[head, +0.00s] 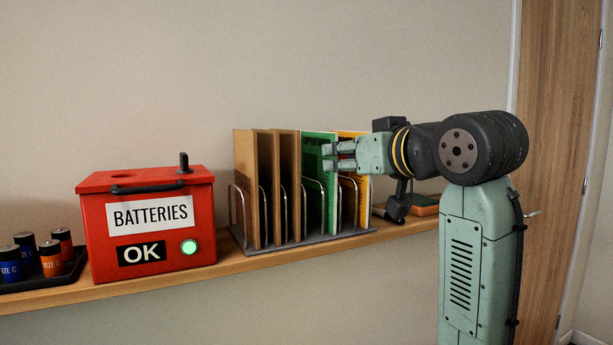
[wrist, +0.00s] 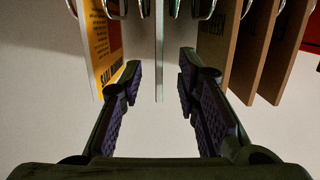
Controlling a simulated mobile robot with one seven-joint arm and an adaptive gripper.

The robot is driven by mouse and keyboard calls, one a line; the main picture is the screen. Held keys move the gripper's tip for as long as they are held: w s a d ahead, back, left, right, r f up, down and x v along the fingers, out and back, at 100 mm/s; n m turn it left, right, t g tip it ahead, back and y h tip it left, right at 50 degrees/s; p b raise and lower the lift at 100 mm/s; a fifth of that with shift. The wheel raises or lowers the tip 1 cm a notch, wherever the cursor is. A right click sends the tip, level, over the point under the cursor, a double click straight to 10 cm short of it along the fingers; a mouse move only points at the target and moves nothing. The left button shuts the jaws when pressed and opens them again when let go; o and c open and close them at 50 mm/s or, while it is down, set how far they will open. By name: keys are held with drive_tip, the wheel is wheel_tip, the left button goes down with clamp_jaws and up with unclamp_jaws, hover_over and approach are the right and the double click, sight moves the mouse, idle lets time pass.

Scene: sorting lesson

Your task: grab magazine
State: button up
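In the wrist view my gripper (wrist: 159,75) is open. A thin, pale edge (wrist: 159,50) of a magazine stands between its fingers, apart from both.
A red battery box (head: 150,225) stands left of the rack on the wooden shelf (head: 200,280). A tray (head: 70,270) with several batteries is farther left. An orange-and-green item (head: 425,205) lies to the right, partly behind my arm. A wooden door (head: 555,120) is at the right.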

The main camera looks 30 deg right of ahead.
sight(336, 157)
drive_tip(key=w, duration=0.1)
drive_tip(key=w+p, duration=0.1)
drive_tip(key=w, duration=0.2)
drive_tip(key=shift+w+d+f, duration=0.1)
drive_tip(key=shift+w+f, duration=0.1)
drive_tip(key=shift+f, duration=0.1)
drive_tip(key=w+p, duration=0.2)
drive_tip(key=w, duration=0.1)
drive_tip(key=w+p, duration=0.1)
drive_tip(key=w, duration=0.1)
drive_tip(key=shift+w+d+f, duration=0.15)
drive_tip(key=shift+w+d, duration=0.1)
drive_tip(key=shift+c, duration=0.4)
clamp_jaws()
